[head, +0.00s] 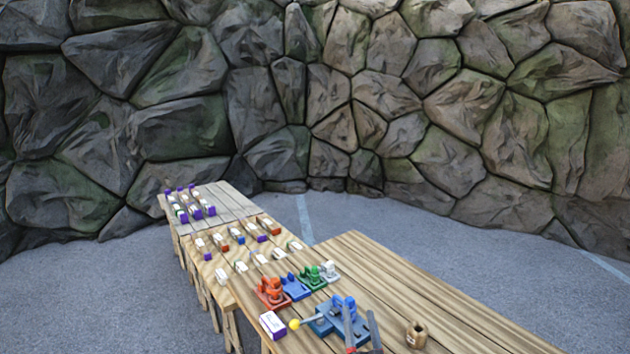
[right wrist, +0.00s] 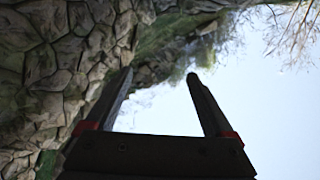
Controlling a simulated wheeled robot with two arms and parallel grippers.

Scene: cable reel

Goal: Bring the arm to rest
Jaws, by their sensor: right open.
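My right gripper (head: 361,318) comes up from the bottom edge of the head view. My left gripper is not in view.
The wooden table (head: 440,295) holds a yellow ball-ended lever (head: 294,324), a purple-and-white box (head: 272,324) and a brown hollow piece (head: 416,335). Red (head: 272,292), blue (head: 295,288), green and white devices stand behind. Small boxes line farther tables. The right side is mostly clear.

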